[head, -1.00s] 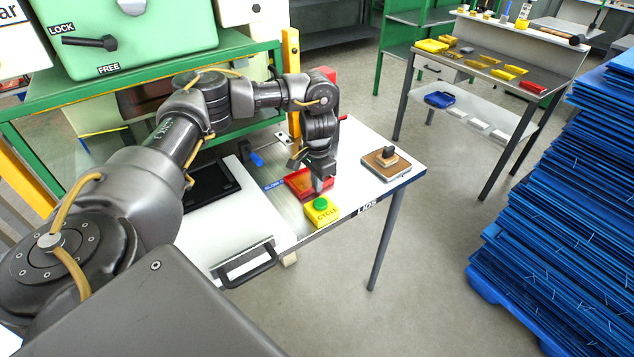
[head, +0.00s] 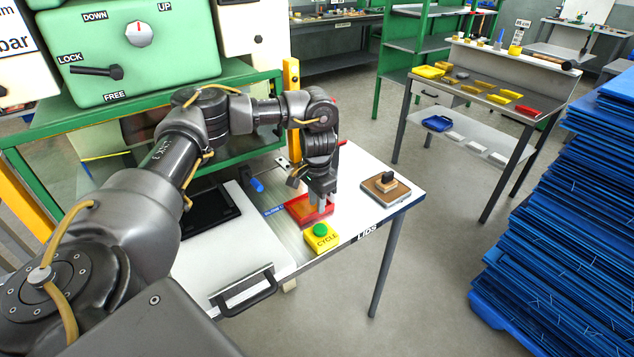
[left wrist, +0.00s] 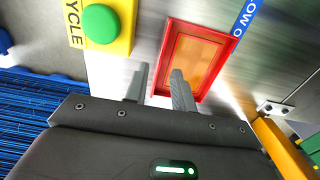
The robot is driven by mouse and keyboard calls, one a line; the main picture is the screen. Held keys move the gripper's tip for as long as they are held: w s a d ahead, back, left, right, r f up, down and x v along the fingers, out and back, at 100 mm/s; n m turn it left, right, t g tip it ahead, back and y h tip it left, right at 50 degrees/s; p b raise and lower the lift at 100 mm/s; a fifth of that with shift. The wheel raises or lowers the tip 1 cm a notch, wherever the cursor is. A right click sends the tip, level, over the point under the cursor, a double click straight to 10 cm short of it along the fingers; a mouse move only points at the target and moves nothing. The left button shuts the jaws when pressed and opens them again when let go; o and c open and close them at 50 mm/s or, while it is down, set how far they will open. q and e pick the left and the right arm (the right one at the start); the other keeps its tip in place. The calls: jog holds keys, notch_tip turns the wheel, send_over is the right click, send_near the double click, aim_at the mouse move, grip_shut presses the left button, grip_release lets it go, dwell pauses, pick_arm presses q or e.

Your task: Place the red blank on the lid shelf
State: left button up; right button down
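The red blank (head: 297,214), a flat red rectangle with an orange middle, lies on the metal strip of the white-topped bench. It also shows in the left wrist view (left wrist: 171,46). My left gripper (head: 321,210) points down at its right end. My right gripper is not in view.
A yellow CYCLE box (head: 322,237) with a green button stands close in front of the blank. A wooden-handled stamp block (head: 386,189) sits on the shelf's right end. A green press housing (head: 140,50) is behind. Bare white shelf lies between the blank and the block.

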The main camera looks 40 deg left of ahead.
pick_arm(q)
notch_tip(320, 180, up, 10)
jog(key=shift+f+p, duration=0.25)
jog(key=shift+p, duration=0.15)
jog(key=shift+d, duration=0.1)
